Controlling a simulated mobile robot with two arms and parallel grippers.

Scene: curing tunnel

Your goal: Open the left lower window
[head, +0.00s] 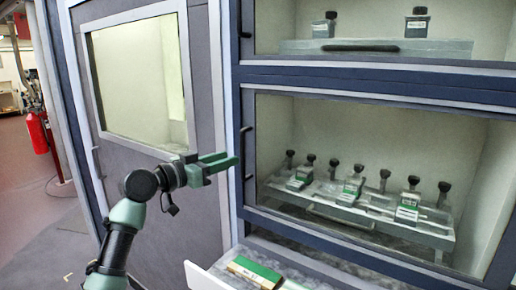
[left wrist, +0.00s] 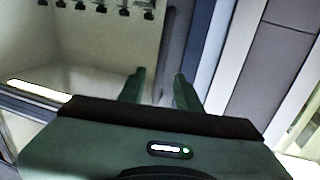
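The lower window (head: 300,130) is a glass pane in a dark blue frame and looks shut. Its dark upright handle (head: 247,129) is on the left side of the frame. My left gripper (head: 230,160) has green fingers and points right at this handle, close to it. In the left wrist view the fingers (left wrist: 159,85) are apart, with a dark upright bar (left wrist: 171,45), which looks like the handle, beyond and between them. Whether they touch it, I cannot tell. My right gripper is not in view.
Behind the glass a rack (head: 335,208) holds several black-topped, green-labelled items. An upper window (head: 370,25) is above. An open drawer (head: 215,278) with boxes juts out below. A grey panel with a window (head: 140,80) is to the left. A red extinguisher (head: 37,132) stands farther left.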

